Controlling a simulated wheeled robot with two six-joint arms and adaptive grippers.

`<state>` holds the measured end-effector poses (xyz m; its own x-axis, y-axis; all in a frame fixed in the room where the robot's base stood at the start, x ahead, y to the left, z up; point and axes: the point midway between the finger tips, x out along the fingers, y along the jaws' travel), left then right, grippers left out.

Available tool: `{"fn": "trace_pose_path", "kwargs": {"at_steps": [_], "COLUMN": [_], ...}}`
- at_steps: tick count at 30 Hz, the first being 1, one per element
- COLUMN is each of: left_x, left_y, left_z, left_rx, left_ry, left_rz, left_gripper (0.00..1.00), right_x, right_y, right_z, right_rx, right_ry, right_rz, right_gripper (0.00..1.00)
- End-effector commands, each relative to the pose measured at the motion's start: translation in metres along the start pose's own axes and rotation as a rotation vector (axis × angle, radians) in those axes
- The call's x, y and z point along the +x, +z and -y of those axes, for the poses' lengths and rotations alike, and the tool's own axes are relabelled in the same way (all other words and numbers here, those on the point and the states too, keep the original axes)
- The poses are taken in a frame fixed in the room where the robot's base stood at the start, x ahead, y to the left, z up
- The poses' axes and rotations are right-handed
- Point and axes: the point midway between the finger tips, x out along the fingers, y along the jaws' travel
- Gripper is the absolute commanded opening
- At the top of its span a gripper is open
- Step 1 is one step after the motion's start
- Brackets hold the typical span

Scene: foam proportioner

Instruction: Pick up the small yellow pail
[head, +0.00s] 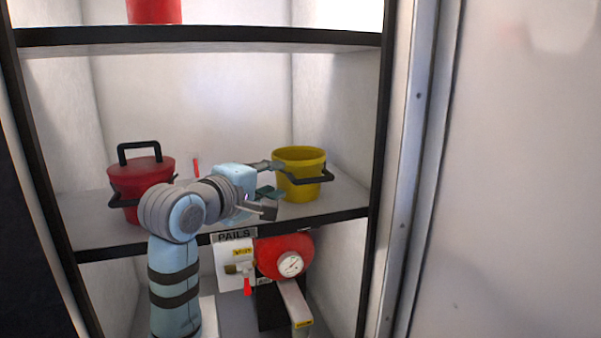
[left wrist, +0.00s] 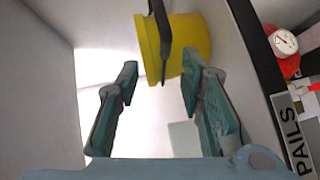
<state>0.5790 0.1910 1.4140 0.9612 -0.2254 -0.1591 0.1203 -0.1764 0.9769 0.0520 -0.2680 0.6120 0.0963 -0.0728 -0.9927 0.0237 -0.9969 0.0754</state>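The small yellow pail (head: 302,187) stands on the middle shelf near its right side, with a dark handle folded down across its front. My left gripper (head: 275,187) is just left of the pail, pointing at it, with its fingers spread. In the left wrist view the yellow pail (left wrist: 190,42) and its dark handle lie beyond the fingertips of my open, empty left gripper (left wrist: 160,76). The right finger overlaps the pail's lower edge in that view; whether it touches I cannot tell. My right gripper is not in view.
A red lidded pail (head: 140,180) stands at the shelf's left, partly behind my left arm. The shelf edge bears a "PAILS" label (head: 234,236). Below are a red device with a gauge (head: 290,263) and a red-handled valve. A black post and metal frame bound the right side.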

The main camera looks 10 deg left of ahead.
Motion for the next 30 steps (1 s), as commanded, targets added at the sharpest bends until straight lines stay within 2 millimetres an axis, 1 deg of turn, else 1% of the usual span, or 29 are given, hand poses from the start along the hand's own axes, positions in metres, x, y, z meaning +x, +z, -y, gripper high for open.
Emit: {"fn": "trace_pose_path", "kwargs": {"at_steps": [5, 9, 10, 12, 17, 18, 20, 24, 30], "left_x": [0.024, 0.051, 0.056, 0.061, 0.061, 0.061, 0.061, 0.061, 0.061], "left_y": [0.0, -0.001, -0.001, -0.001, -0.001, -0.001, -0.001, -0.001, -0.001], "left_z": [0.003, 0.006, 0.006, 0.006, 0.008, 0.008, 0.008, 0.008, 0.008], "left_rx": [0.0, -0.001, 0.0, 0.001, 0.002, 0.002, 0.002, 0.002, 0.002], "left_ry": [-0.003, -0.003, -0.001, 0.0, 0.001, 0.001, 0.001, 0.0, 0.001], "left_rz": [0.001, 0.002, 0.001, -0.001, -0.001, -0.001, -0.001, -0.001, -0.001], "left_gripper": [0.35, 0.35, 0.35, 0.35, 0.35, 0.32, 0.22, 0.0, 0.0], "right_x": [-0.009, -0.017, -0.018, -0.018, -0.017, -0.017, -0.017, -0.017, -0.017], "right_y": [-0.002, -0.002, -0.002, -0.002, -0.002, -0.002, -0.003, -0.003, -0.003], "right_z": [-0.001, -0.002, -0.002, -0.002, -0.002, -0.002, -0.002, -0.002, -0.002], "right_rx": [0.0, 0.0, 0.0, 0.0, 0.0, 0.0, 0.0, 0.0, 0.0], "right_ry": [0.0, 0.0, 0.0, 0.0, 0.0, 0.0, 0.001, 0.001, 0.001], "right_rz": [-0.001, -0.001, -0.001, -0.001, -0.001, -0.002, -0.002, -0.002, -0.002], "right_gripper": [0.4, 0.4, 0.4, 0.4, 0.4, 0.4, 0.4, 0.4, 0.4]}}
